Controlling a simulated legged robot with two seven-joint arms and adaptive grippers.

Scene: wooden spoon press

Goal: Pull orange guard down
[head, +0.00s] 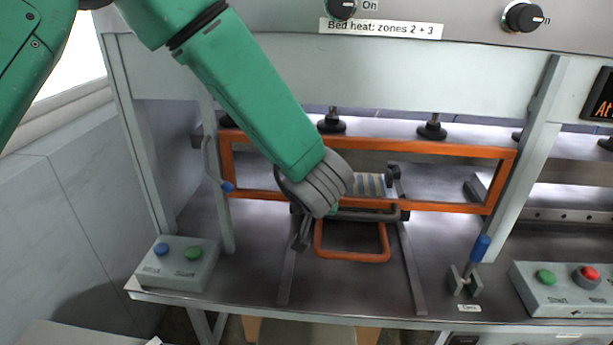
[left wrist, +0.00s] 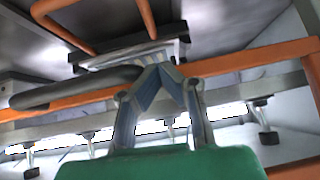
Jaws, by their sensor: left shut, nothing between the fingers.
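The orange guard (head: 460,206) is a wide rectangular frame across the front of the press opening. It hangs in front of the grey bed, with its lower bar a little above the carriage. My left gripper (head: 322,208) reaches down from the upper left, over the guard's lower bar. In the left wrist view the gripper's fingertips (left wrist: 162,68) meet with nothing between them. The orange bar (left wrist: 240,60) passes close behind the fingers there; I cannot tell whether they touch. The dark grey bar (left wrist: 75,90) lies beside the fingertips. My right gripper is not in view.
An orange loop handle (head: 352,258) sits on the carriage below the guard, between two rails. A blue-handled lever (head: 480,248) stands at right. Button boxes stand at left (head: 178,265) and right (head: 565,290). A frame post (head: 525,150) flanks the opening.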

